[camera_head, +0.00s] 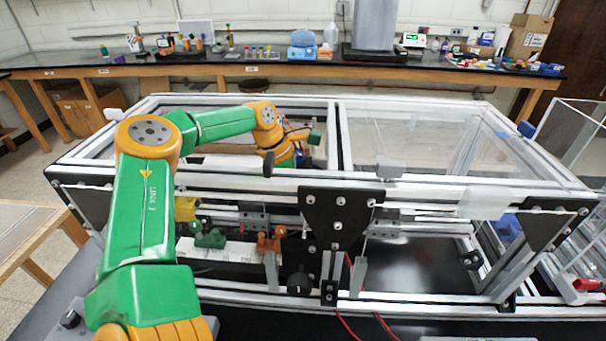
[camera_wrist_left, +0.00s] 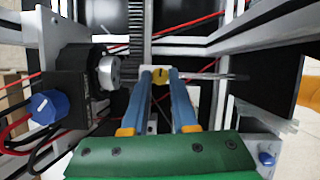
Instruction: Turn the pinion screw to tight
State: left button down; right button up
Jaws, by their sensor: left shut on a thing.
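The pinion screw (camera_wrist_left: 160,77) shows in the left wrist view as a small yellow, round head with a dark slot mark. My left gripper (camera_wrist_left: 161,73) has two blue fingers, one on each side of this head, and is shut on it. A dark toothed rack (camera_wrist_left: 136,25) runs upward just beyond the screw. In the head view my left arm reaches over the front rail into the extrusion frame (camera_head: 420,187). The left fingertips and the screw are hidden there. My right gripper is in neither view.
In the wrist view a black block with a silver round part (camera_wrist_left: 108,72) and a blue knob (camera_wrist_left: 47,106) stand close at left. Red wires pass nearby. Clear panels (camera_head: 400,140) and rails surround the arm. A workbench (camera_head: 300,70) stands behind.

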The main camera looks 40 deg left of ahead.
pick_arm(q)
jog(key=shift+a+m, duration=0.1)
jog(key=shift+m, duration=0.7)
jog(key=m, duration=0.1)
jog(key=m+g+h, duration=0.1)
jog(key=shift+w+m, duration=0.2)
jog(key=shift+m, duration=0.1)
jog(key=shift+m+g+b, duration=0.4)
jog(key=shift+m+b, duration=0.35)
jog(key=shift+m, duration=0.15)
jog(key=c, duration=0.7)
grip_release()
jog(key=shift+s, duration=0.1)
jog(key=shift+r, duration=0.1)
